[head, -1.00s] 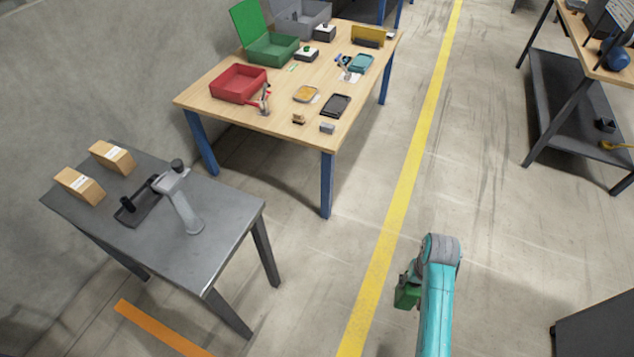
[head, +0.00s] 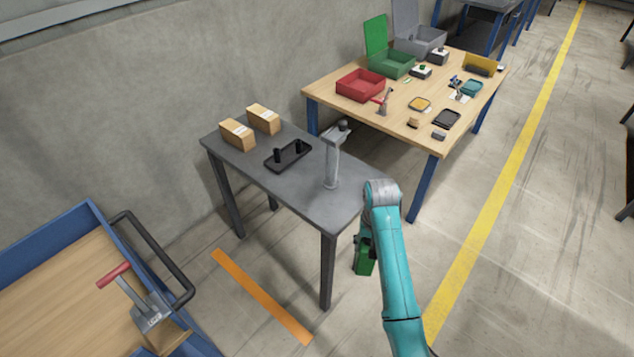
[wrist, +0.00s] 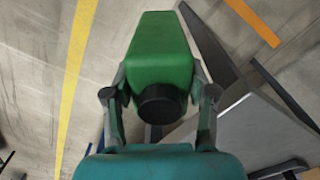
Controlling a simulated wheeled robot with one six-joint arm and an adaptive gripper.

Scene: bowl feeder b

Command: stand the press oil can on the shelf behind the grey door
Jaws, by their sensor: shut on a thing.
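My gripper (wrist: 159,78) is shut on a green can (wrist: 160,50) with a round black cap, one finger on each side of it. I take it for the press oil can, but no label shows. In the head view the green can (head: 364,259) hangs below the end of my arm, over the floor beside the grey table's right front corner. It looks clear of the table. Much of my gripper (head: 367,232) is hidden there behind the arm. I see no grey door or shelf behind one.
The grey table (head: 262,172) holds two cardboard boxes (head: 238,134), a black tray (head: 288,156) and a grey stand (head: 332,165). Behind is a wooden table (head: 395,122) with bins and small parts. A blue-edged cart (head: 60,237) is at left. Floor is open at right.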

